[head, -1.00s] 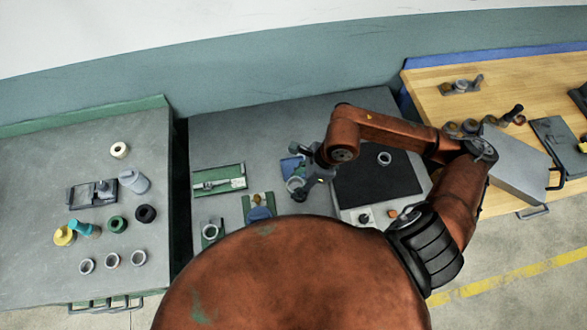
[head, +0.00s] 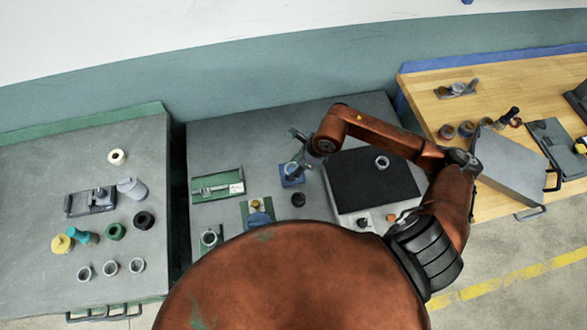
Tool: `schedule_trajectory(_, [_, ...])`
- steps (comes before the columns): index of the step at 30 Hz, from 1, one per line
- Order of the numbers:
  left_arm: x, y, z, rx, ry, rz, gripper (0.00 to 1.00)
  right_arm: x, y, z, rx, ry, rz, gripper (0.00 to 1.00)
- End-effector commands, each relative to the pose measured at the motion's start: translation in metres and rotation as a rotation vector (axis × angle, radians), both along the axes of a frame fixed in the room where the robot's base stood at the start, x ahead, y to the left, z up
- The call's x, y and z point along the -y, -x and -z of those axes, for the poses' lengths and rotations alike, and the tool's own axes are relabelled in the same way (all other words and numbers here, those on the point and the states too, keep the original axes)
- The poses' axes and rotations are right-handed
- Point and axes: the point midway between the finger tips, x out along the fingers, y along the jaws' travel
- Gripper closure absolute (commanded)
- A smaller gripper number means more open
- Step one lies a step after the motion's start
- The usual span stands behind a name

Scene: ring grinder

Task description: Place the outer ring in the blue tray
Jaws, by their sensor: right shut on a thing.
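The blue tray (head: 292,182) is a small blue square on the middle grey table, left of the black mat. My right gripper (head: 294,164) is directly over the tray and points down at it. It is shut on a light grey ring (head: 291,169), the outer ring. The ring overlaps the tray in the picture; I cannot tell whether it touches the tray floor. The fingers hide part of the ring and tray. My left gripper is not in view.
A black round part (head: 298,200) stands just in front of the tray. Another ring (head: 382,162) lies on the black mat (head: 360,190). A green caliper holder (head: 217,186) is to the left. Several rings and coloured parts stand on the left table (head: 60,170).

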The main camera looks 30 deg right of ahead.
Motion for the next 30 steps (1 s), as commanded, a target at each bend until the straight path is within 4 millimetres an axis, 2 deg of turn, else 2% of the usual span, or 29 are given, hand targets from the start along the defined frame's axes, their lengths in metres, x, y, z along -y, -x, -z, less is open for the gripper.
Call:
schedule_trajectory(3, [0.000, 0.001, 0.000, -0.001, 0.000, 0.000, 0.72, 0.005, -0.013, 0.016, 0.001, -0.002, 0.001, 0.89])
schedule_trajectory(6, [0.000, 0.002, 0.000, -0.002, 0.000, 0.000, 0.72, 0.008, -0.019, 0.023, 0.002, -0.001, -0.001, 0.89])
schedule_trajectory(11, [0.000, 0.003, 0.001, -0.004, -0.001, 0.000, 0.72, 0.010, -0.024, 0.030, 0.001, 0.000, 0.000, 0.89])
schedule_trajectory(18, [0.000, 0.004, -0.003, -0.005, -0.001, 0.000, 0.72, 0.010, -0.025, 0.060, 0.001, -0.002, 0.000, 0.89])
schedule_trajectory(28, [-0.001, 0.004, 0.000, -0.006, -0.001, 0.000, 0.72, 0.010, -0.025, 0.064, 0.003, 0.000, -0.001, 0.89])
schedule_trajectory(29, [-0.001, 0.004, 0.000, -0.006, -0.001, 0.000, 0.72, 0.011, -0.025, 0.065, 0.002, 0.000, -0.001, 0.59])
schedule_trajectory(30, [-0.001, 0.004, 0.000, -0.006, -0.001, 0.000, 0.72, 0.011, -0.025, 0.064, 0.002, 0.000, -0.001, 0.56])
